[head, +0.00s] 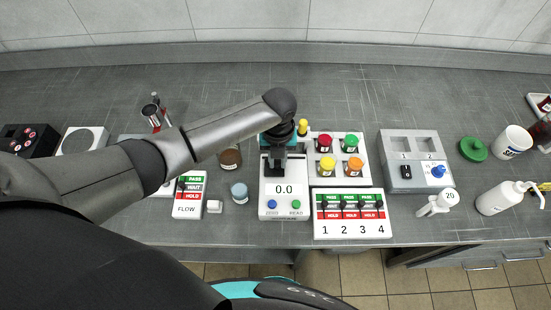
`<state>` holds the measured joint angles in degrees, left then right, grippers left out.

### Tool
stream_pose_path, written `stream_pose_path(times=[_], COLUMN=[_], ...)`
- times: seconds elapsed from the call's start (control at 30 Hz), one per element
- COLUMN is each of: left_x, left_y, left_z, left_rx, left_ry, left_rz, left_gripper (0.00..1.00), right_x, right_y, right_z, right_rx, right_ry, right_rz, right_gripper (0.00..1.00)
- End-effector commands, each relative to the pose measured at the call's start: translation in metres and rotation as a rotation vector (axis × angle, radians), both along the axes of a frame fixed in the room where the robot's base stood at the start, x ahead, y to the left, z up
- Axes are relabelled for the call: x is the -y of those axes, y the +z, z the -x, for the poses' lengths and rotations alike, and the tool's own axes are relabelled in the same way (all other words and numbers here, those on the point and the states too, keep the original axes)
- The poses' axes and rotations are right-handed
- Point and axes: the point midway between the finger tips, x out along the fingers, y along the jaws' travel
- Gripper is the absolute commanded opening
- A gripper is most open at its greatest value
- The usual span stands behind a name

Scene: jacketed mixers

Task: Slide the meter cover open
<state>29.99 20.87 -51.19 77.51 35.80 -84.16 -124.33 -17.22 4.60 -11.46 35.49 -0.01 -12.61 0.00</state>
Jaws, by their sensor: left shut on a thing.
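The meter (284,190) is a white box on the counter in the middle. Its display reads 0.0, with blue ZERO and green READ buttons below it. My left gripper (276,169) is over the top part of the meter, pointing down. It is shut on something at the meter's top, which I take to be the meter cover. The cover's shape, and how far it is open, are hidden by the gripper and wrist. My right gripper is not in view.
Right of the meter are a panel of coloured knobs (340,153), a numbered switch panel (351,226) and a grey two-well unit (413,185). Left are a FLOW switch box (187,209) and small jars (239,190). The counter behind is mostly clear.

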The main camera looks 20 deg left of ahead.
Motion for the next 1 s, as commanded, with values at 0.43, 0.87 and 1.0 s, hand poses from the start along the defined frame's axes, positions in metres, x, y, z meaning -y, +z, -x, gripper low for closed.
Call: stream_pose_path(times=[0.43, 0.87, 1.0], left_x=[0.047, 0.047, 0.047], left_y=[0.0, 0.0, 0.0], left_z=[-0.014, -0.014, -0.014], left_rx=[0.002, 0.002, 0.002], left_ry=[0.0, 0.0, 0.0], left_rz=[0.002, 0.003, 0.002], left_gripper=[0.0, 0.49, 0.53], right_x=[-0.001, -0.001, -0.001], right_y=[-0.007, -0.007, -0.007], right_z=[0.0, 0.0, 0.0], right_rx=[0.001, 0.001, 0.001], right_ry=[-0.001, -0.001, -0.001], right_rz=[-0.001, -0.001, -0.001], right_gripper=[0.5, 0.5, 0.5])
